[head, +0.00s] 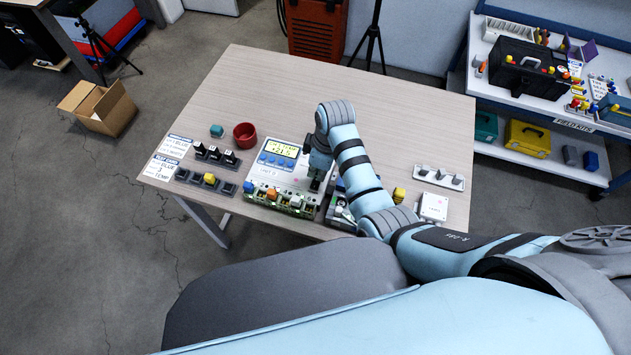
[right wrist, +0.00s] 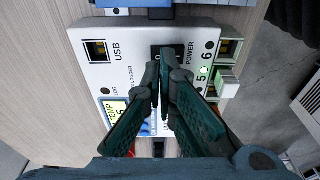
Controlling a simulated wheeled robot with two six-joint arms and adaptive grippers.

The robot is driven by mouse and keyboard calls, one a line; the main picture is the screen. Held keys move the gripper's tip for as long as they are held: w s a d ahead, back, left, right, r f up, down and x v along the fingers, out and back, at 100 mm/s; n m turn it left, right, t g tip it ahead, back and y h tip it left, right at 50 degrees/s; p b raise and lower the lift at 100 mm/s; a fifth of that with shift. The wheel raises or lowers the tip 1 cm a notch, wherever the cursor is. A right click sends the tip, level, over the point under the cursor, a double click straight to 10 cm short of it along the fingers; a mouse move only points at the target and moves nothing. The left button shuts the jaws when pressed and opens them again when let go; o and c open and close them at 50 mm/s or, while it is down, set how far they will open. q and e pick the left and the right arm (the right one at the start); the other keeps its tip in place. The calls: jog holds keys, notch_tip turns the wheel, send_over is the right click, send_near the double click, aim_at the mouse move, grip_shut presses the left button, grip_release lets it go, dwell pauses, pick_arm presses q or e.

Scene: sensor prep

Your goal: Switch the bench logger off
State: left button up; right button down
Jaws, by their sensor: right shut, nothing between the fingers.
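The bench logger (head: 297,178) is a white box with a lit yellow-green screen, standing near the table's front edge. In the right wrist view its white face (right wrist: 117,76) shows a USB port and a black power switch (right wrist: 157,50) beside the word POWER. My right gripper (head: 314,188) points down over the logger's right side. Its fingers are shut and empty, and in the right wrist view the fingertips (right wrist: 166,56) cover part of the switch. I cannot tell whether they touch it or which way it is set. My left gripper is not in view.
Green terminal blocks (head: 282,203) with coloured plugs line the logger's front. A white socket strip (head: 437,178) and a white box (head: 433,207) stand right. The table's back is clear.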

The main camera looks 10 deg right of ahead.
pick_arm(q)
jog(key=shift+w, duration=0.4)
pick_arm(e)
jog(key=shift+w+f, duration=0.1)
jog(key=shift+w, duration=0.1)
jog(key=shift+s, duration=0.1)
pick_arm(q)
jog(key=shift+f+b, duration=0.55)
jog(key=shift+b, duration=0.05)
pick_arm(e)
jog(key=shift+f, duration=1)
notch_tip(320, 180, up, 3)
jog(key=p, duration=0.2)
jog(key=shift+f+p, duration=0.2)
jog(key=shift+p, duration=0.2)
jog(key=shift+r, duration=2.25)
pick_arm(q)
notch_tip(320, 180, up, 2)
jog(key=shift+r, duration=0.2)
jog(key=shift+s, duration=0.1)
